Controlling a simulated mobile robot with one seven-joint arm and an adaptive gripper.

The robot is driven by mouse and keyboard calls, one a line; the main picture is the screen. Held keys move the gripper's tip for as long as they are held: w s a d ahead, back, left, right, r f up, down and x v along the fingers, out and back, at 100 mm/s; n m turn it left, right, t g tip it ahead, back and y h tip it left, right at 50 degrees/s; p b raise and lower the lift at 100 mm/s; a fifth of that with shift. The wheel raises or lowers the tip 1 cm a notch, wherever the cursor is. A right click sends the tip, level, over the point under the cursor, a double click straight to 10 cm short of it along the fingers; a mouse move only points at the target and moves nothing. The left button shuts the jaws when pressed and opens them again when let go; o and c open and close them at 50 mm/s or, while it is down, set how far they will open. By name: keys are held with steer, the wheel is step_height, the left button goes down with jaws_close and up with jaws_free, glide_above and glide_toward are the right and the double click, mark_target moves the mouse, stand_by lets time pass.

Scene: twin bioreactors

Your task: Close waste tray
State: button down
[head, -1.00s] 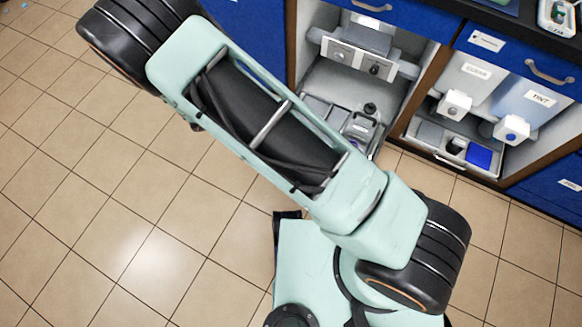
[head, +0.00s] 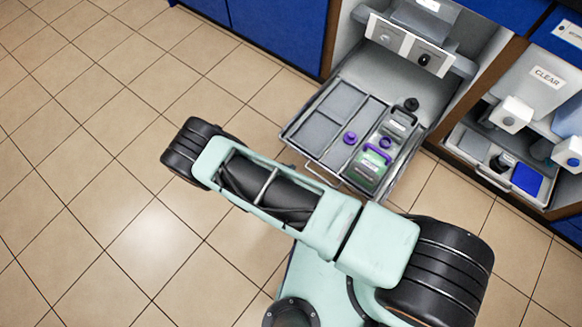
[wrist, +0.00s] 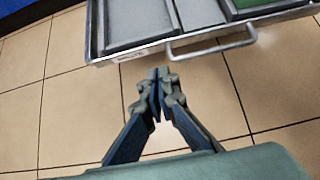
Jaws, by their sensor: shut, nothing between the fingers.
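The waste tray (head: 318,134) is a grey, shallow drawer pulled out of the lower cabinet bay in the head view. It has flat compartments on the left and bottles on the right. Its front wall (wrist: 120,54) crosses the top of the wrist view, with a grey bar handle (wrist: 213,47) on it. The handle also shows in the head view (head: 322,179). My gripper (wrist: 160,73) is shut and empty, just in front of the tray and slightly left of the handle's middle. They appear apart. In the head view the fingers are largely hidden by my arm.
Bottles with purple parts (head: 371,160) and a loose purple cap (head: 349,138) sit in the tray. A grey knob panel (head: 410,45) is above it. The neighbouring bay holds a container labelled CLEAR (head: 541,80). Tiled floor (head: 90,170) is open to the left.

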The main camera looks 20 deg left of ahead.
mark_target(309, 154)
steer(key=b+x, duration=0.1)
steer(key=x, duration=0.2)
steer(key=r+b+x, duration=0.1)
steer(key=x, duration=0.2)
steer(key=w+b+x, duration=0.1)
steer(key=x, duration=0.2)
steer(key=shift+w+d+r, duration=0.15)
steer(key=shift+d, duration=0.15)
steer(key=shift+w+d+r, duration=0.1)
steer(key=shift+w+d, duration=0.05)
steer(key=shift+w, duration=0.4)
steer(key=shift+d, duration=0.1)
